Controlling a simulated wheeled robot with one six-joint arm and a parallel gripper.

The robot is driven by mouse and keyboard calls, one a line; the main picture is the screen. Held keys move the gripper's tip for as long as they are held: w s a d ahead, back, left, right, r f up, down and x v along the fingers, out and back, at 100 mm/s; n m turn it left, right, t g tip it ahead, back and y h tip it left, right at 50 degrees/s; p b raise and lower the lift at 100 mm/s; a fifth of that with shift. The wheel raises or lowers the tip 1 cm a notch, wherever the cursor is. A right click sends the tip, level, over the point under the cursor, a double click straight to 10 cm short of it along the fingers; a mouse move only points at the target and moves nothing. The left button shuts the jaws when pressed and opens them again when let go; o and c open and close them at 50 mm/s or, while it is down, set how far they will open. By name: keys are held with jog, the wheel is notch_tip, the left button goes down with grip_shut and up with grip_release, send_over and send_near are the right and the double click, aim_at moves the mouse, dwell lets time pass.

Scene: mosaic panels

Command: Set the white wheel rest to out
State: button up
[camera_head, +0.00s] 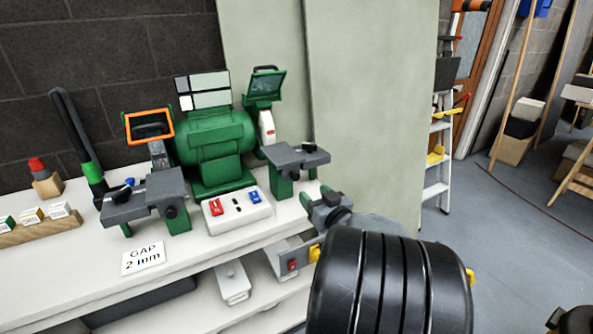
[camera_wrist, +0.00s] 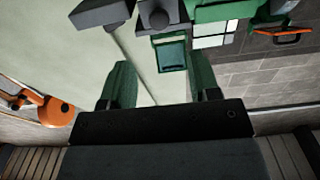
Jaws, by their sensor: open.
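A green bench grinder (camera_head: 215,145) stands on the white bench. Its right wheel (camera_head: 266,127) is pale, under a green-framed shield.
A second grey rest (camera_head: 145,197) stands at the left wheel, below an orange-framed shield (camera_head: 149,125). A switch box (camera_head: 236,211) and a "GAP 2 mm" card (camera_head: 143,256) lie in front. A black hose (camera_head: 78,140) rises at left. Open floor lies right.

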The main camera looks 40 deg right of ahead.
aim_at(296, 176)
jog(key=w+p, duration=0.1)
jog(key=w, duration=0.1)
jog(key=w+p, duration=0.1)
jog(key=w, duration=0.2)
jog(key=w+d+p, duration=0.1)
jog(key=w, duration=0.2)
jog(key=shift+w, duration=0.25)
jog(key=shift+w+d, duration=0.2)
jog(key=shift+w, duration=0.6)
grip_shut()
